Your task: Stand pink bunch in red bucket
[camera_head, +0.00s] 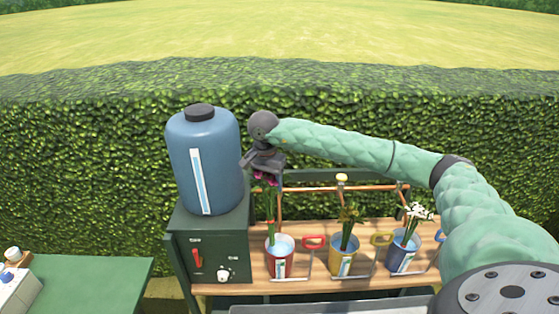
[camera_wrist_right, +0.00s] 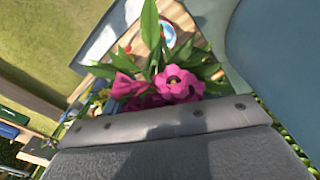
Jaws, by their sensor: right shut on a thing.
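My right gripper (camera_head: 264,172) is shut on the pink bunch (camera_head: 270,204) near its flower heads. The bunch hangs upright, blossoms up, with its green stems pointing down at the red bucket (camera_head: 279,269). The stem ends reach the bucket's rim at its left side; I cannot tell how far inside they are. In the right wrist view the pink blossoms (camera_wrist_right: 176,84) and green leaves show just beyond the gripper. A round red-edged opening (camera_wrist_right: 168,34) shows past the leaves there. My left gripper is not in view.
A yellow bucket (camera_head: 343,264) and a blue bucket (camera_head: 400,259), both with flowers, stand to the right on the wooden bench (camera_head: 312,287). A blue tank (camera_head: 222,150) on a green box (camera_head: 218,243) stands close left of my gripper. A copper pipe (camera_head: 315,188) runs behind the buckets.

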